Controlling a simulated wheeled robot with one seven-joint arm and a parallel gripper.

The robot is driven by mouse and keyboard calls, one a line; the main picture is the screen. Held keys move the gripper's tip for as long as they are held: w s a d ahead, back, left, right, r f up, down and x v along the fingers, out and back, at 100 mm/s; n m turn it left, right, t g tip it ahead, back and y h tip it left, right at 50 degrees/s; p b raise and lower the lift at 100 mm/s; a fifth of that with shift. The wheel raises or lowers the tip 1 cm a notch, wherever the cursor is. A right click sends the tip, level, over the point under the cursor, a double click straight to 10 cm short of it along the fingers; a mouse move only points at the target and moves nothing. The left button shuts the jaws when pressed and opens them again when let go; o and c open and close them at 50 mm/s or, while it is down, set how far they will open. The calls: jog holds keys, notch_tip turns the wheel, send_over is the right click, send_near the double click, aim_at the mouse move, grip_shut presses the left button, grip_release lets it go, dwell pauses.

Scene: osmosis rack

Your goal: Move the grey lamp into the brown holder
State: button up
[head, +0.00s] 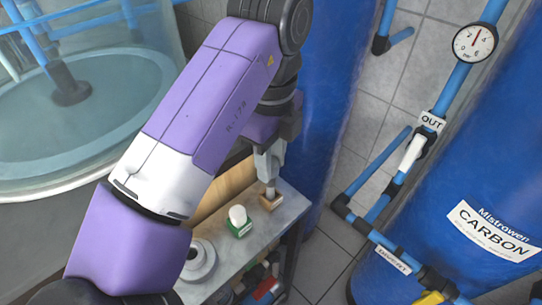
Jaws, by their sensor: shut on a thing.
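My gripper (269,178) points down at the right end of the grey bench top. It is shut on a small grey piece, the grey lamp (270,190), of which only a narrow part shows below the fingers. The brown holder (270,202) is a small block on the bench directly beneath. The lamp's lower end meets the top of the holder in this view. I cannot tell whether it is seated inside or just above it. The fingers hide most of the lamp.
A white rounded lamp stands in a green holder (239,228) to the left on the bench. A white round fitting (198,260) lies further left. A blue tank rises behind the bench (237,258). Another blue tank (480,200) and blue pipes stand at right.

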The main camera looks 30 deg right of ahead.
aim_at(271, 185)
jog(key=shift+f+b, duration=1.15)
jog(key=shift+f, duration=1)
jog(key=shift+f+b, duration=0.8)
jog(key=shift+f, duration=0.55)
jog(key=o, duration=1.5)
jog(key=shift+c, duration=0.2)
jog(key=shift+r, duration=0.1)
notch_tip(271, 185, up, 8)
jog(key=p, duration=0.7)
jog(key=shift+p, duration=0.3)
